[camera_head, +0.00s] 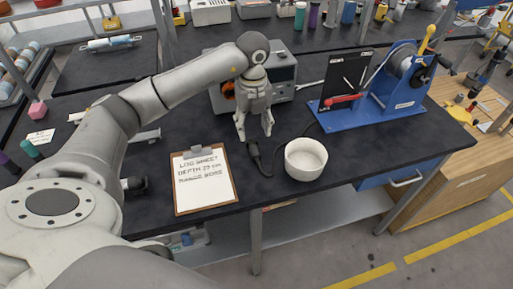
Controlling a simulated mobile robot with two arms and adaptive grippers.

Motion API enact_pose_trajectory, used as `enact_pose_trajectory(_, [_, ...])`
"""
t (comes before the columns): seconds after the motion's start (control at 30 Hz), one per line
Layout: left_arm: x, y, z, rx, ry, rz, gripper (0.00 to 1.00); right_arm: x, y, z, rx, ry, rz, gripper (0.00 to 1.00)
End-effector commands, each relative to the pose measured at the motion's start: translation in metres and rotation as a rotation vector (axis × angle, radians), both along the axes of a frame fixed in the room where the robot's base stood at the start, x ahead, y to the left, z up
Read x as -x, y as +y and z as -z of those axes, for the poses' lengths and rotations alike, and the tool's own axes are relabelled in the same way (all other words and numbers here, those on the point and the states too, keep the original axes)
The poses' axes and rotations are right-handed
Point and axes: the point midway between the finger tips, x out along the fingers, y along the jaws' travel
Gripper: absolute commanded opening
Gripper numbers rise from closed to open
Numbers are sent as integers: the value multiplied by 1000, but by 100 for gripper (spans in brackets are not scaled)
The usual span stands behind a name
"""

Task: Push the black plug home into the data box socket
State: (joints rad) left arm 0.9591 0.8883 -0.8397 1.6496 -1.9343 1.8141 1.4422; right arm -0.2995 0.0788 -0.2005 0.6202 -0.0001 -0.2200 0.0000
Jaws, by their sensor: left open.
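The black plug (254,151) is on the dark bench top, just in front of and below my left gripper (254,136). Whether the plug's upper end reaches between the fingertips is hard to tell. The data box (284,72), a grey case, stands behind the gripper. My left arm and gripper cover part of its front, and I cannot make out the socket. My right gripper is not in view.
A white bowl (306,170) stands right of the plug, near the bench's front edge. A clipboard with a log sheet (203,183) lies to the left. A blue winch stand (375,110) with a red-handled tool is at right.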

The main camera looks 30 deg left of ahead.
Motion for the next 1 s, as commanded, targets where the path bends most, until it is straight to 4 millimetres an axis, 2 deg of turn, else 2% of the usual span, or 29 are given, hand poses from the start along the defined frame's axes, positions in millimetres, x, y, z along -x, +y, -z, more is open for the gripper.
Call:
enact_pose_trajectory(0.2, [1, 1, 34, -4, 7, -2, 51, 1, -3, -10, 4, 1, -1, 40])
enact_pose_trajectory(0.47, [0, -1, 55, -2, 5, 1, 51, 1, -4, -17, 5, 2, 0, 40])
enact_pose_trajectory(0.6, [-2, -2, 75, -1, 9, 0, 51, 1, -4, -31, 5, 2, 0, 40])
enact_pose_trajectory(0.7, [-3, -2, 90, 0, 5, 0, 51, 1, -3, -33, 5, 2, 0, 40])
enact_pose_trajectory(0.83, [-3, -2, 100, 0, 4, 1, 51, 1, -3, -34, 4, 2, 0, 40])
enact_pose_trajectory(1.0, [-4, -2, 102, -1, 2, 1, 51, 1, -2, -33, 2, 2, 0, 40])
